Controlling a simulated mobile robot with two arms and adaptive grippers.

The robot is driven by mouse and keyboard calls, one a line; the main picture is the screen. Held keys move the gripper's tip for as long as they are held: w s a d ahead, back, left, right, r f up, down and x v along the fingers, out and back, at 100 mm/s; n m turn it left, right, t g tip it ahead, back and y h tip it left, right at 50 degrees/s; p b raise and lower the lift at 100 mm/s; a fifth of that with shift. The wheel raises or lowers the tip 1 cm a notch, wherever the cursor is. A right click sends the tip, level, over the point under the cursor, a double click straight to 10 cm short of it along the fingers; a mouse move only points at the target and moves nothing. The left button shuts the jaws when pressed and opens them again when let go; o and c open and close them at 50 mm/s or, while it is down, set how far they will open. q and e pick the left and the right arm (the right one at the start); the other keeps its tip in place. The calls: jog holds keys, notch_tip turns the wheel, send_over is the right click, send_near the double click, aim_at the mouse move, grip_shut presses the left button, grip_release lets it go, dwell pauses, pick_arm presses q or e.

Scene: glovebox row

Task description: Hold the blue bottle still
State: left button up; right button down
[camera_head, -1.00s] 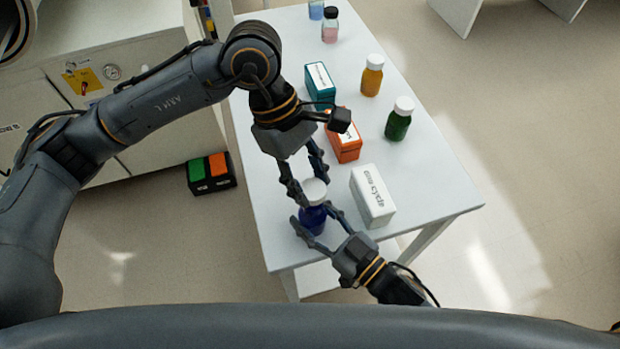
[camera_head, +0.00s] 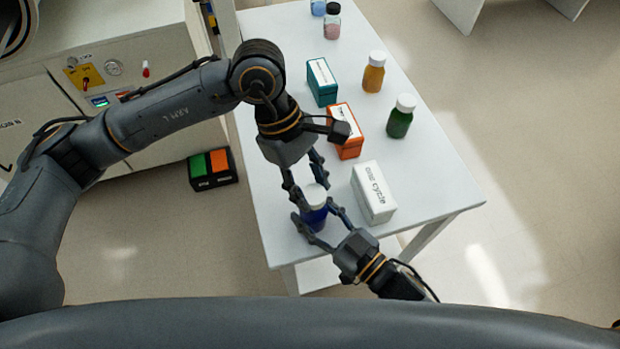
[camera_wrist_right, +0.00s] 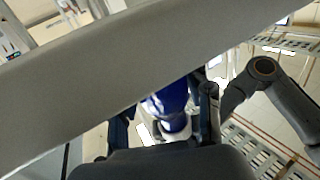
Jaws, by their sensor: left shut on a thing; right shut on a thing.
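The blue bottle (camera_head: 317,217) with a white cap (camera_head: 314,194) stands upright near the front left edge of the white table. My left gripper (camera_head: 312,190) comes from above and behind, and its fingers are shut on the bottle at the cap. My right gripper (camera_head: 315,213) comes from the front right, and its fingers are shut around the bottle's body. In the right wrist view, the blue bottle (camera_wrist_right: 168,100) sits between the fingers, partly hidden by a large grey arm part.
The white table (camera_head: 420,180) also holds a white box (camera_head: 374,195), an orange box (camera_head: 347,148), a teal box (camera_head: 322,85), a green bottle (camera_head: 399,122), an amber bottle (camera_head: 374,75) and a pink one (camera_head: 332,26). A green and orange case (camera_head: 211,170) lies on the floor.

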pick_arm(q)
jog(key=shift+f, duration=0.6)
dwell(0.5)
